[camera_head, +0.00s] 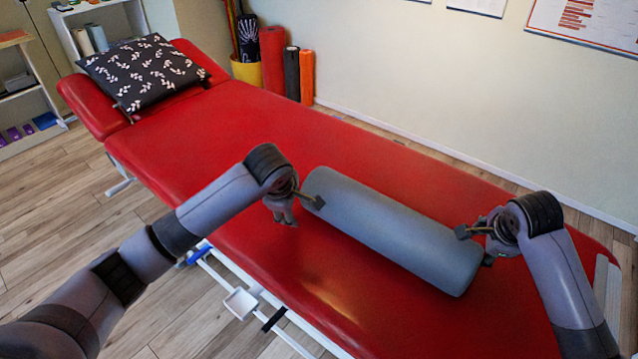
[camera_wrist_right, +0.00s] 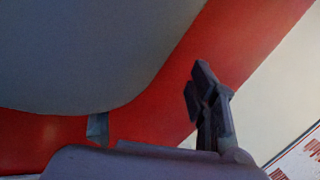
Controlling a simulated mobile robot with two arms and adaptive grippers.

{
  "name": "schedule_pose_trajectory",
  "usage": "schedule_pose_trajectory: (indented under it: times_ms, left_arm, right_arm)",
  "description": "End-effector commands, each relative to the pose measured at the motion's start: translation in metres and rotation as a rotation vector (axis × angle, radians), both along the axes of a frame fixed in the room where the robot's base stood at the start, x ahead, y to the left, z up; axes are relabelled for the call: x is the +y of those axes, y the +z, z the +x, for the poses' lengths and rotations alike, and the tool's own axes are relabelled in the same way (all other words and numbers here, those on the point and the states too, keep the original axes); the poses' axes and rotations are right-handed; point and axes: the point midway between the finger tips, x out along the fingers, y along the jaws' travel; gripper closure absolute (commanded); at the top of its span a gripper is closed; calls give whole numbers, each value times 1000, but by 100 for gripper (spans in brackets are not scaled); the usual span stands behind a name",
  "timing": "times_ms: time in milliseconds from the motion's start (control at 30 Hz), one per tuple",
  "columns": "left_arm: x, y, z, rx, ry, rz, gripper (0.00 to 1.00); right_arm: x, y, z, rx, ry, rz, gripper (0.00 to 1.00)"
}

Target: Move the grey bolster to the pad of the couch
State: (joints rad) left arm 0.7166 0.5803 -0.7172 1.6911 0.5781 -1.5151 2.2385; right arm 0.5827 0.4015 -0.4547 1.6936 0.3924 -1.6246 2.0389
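The grey bolster (camera_head: 395,232) lies lengthwise on the red pad of the couch (camera_head: 265,128), toward its near right part. It appears to rest on the pad. My left gripper (camera_head: 302,209) is at the bolster's left end, with its fingers spread and one finger by the end's edge. My right gripper (camera_head: 476,246) is at the right end, its fingers apart, one over the bolster's upper side in this view. In the right wrist view, the right gripper's fingers (camera_wrist_right: 150,115) stand wide apart and the bolster (camera_wrist_right: 85,50) fills the upper left. Neither gripper is closed on it.
A black patterned pillow (camera_head: 143,72) lies on the couch's raised headrest. Rolled mats (camera_head: 272,60) and a yellow bin (camera_head: 246,72) stand behind the couch by the wall. Shelves (camera_head: 20,105) stand at the left. The middle of the pad is clear.

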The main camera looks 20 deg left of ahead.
Motion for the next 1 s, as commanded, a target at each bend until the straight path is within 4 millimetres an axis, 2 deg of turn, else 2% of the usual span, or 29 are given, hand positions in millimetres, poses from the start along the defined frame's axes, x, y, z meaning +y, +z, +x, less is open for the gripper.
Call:
schedule_pose_trajectory:
  times_ms: [33,167,467,767,833,1000]
  left_arm:
    - [-18,-7,-3,1,-36,-25,50]
    - [-18,-8,-4,3,-36,-24,50]
    - [-4,-7,-3,2,-33,-23,50]
    - [9,-7,-3,2,-22,-21,29]
    - [10,-7,-3,3,-20,-20,29]
    - [11,-7,-2,3,-17,-18,29]
  right_arm:
    - [16,-3,1,-11,22,30,50]
    - [16,-4,0,-10,22,30,50]
    - [2,-4,0,-8,21,28,50]
    - [-11,-5,0,-5,16,23,50]
    - [-11,-5,0,-4,14,22,50]
    - [-13,-5,0,-3,13,19,39]
